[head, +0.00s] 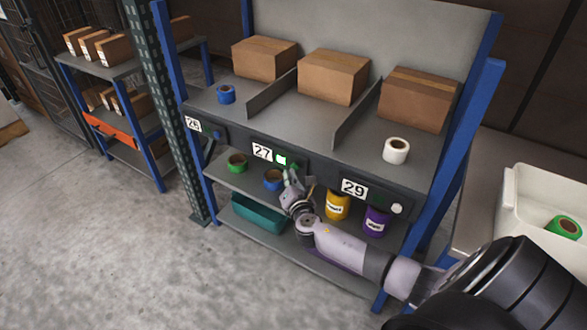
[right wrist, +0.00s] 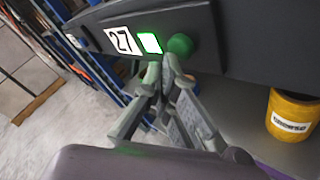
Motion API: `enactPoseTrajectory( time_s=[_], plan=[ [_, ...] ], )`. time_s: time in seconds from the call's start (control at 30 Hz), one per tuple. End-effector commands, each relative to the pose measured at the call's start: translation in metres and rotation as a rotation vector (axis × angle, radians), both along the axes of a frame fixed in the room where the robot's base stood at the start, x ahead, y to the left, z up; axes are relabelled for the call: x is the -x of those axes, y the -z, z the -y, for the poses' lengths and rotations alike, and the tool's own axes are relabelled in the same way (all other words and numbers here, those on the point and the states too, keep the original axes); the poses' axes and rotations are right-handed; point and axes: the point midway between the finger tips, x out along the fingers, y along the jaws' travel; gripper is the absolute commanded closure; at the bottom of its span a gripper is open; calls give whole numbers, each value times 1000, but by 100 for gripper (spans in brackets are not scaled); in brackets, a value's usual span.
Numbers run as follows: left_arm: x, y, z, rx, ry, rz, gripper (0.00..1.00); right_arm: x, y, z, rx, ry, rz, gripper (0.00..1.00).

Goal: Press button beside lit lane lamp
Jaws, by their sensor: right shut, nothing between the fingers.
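The lane lamp beside the number 27 plate is lit bright green (head: 281,160); it also shows in the right wrist view (right wrist: 149,43). A round green button (right wrist: 180,45) sits just right of that lamp. My right gripper (right wrist: 162,62) is shut and empty, its fingertips just below and left of the button; I cannot tell whether they touch it. In the head view my right gripper (head: 292,174) covers part of the shelf front by lane 27. Lane 29 has a white button (head: 397,208) and a dark lamp (head: 378,198). Lane 26 has a blue button (head: 217,135). My left gripper is not in view.
Brown boxes (head: 333,77), a blue tape roll (head: 226,94) and a white roll (head: 396,150) stand on the top shelf. Yellow (head: 337,206) and purple (head: 376,221) tubs stand below. A white bin (head: 518,200) is at right. Open floor lies at left.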

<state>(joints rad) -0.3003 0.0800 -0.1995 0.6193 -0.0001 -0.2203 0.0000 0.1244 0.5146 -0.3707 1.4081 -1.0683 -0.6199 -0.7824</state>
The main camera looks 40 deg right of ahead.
Motion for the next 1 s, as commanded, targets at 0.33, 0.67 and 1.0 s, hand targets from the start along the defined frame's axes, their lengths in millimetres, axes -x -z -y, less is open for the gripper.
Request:
enactPoseTrajectory(
  time_s=[0.33, 0.67, 1.0],
  plan=[
    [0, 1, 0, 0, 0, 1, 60, -1, 0, 2, 0, 0, 0, 100],
    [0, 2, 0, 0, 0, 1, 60, -4, -1, 9, 0, 1, 0, 100],
    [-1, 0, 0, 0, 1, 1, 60, -2, -1, 5, 0, 1, 1, 100]
  ],
)
